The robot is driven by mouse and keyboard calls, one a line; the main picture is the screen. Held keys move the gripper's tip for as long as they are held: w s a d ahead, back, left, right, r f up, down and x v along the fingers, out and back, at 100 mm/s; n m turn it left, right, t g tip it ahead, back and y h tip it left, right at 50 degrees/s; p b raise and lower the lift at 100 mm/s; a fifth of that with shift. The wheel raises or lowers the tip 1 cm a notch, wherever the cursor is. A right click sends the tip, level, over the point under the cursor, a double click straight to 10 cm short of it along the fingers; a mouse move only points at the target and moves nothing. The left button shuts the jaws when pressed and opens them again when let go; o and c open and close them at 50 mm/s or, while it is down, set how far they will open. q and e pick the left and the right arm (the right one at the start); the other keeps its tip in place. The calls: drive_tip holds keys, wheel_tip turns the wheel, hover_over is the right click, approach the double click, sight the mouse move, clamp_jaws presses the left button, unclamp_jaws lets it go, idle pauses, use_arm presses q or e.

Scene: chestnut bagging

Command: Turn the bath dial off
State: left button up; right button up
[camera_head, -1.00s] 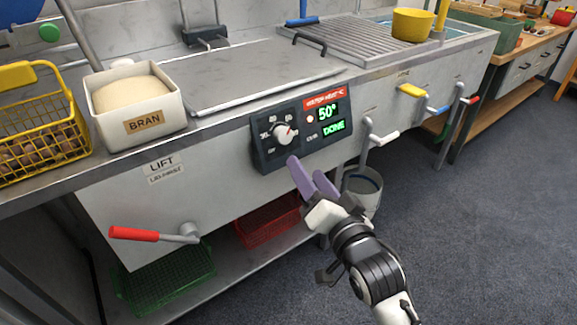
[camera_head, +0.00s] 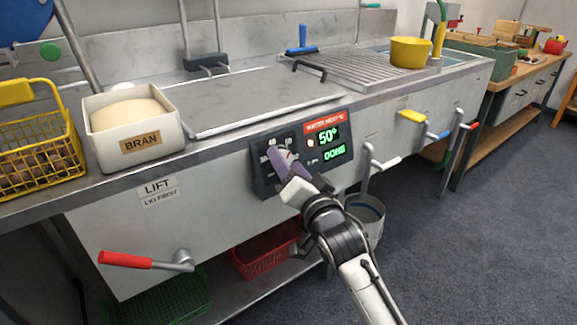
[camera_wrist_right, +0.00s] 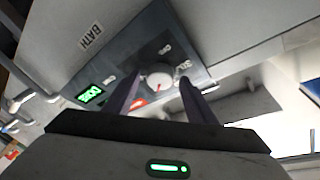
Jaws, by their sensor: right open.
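The bath dial is a round white knob (camera_wrist_right: 159,78) with a red mark, on a dark control panel (camera_head: 262,183) on the bath's front. The panel's green display reads 50° and DONE. My right gripper (camera_head: 285,158) is at the panel, and its purple fingers hide most of the dial in the head view. In the right wrist view the fingers (camera_wrist_right: 160,92) are apart, with the knob showing between their tips. I cannot tell whether they touch it. My left gripper is not in view.
A red-handled lever (camera_head: 125,260) sticks out low at the left of the bath front. A white-handled lever (camera_head: 385,162) is just right of the panel, above a bucket (camera_head: 366,215). A bran box (camera_head: 135,140) and a yellow basket (camera_head: 40,150) stand on the counter.

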drive_tip(key=shift+c, duration=0.2)
drive_tip(key=c, duration=1)
